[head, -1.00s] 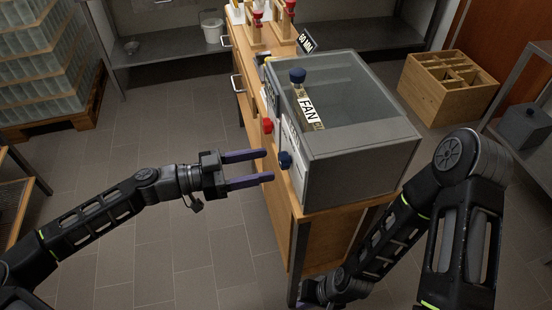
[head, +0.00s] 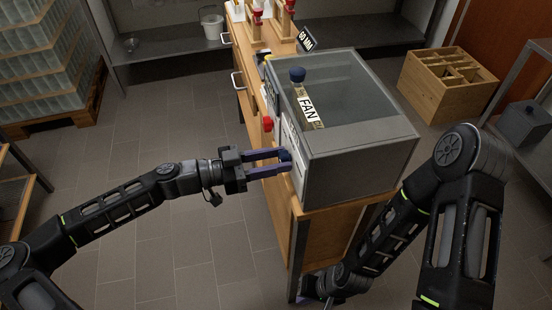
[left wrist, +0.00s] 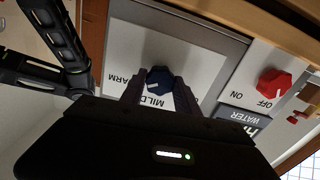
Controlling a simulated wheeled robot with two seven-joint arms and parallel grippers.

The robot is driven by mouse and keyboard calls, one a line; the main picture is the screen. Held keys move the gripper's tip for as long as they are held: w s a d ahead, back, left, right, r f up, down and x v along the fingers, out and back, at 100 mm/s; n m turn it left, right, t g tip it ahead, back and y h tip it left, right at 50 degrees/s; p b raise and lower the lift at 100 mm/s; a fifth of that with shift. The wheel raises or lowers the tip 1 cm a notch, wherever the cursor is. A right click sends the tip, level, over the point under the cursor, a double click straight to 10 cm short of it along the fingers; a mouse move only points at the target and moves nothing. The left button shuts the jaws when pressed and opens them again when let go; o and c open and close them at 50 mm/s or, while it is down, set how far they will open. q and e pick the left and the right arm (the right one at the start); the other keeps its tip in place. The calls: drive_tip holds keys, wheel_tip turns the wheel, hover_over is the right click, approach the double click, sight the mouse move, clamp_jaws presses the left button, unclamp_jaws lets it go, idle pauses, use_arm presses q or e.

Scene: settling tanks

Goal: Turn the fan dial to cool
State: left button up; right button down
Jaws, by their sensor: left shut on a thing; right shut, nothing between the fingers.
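The blue fan dial (left wrist: 159,79) is on the white front panel of the grey box (head: 350,165). The words WARM and MILD are printed around it in the left wrist view, with MILD partly covered by my gripper. A pale mark on the dial appears to face MILD. My left gripper (head: 282,161) is shut on this dial, its purple fingers at either side; they also show in the left wrist view (left wrist: 160,92). My right gripper (head: 306,298) is low by the bench leg, shut and empty, partly hidden by its arm.
A red ON/OFF water dial (left wrist: 272,83) is beside the blue one. A wooden crate (head: 447,85) is at right. Floor left of the bench is clear.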

use_arm(q)
clamp_jaws()
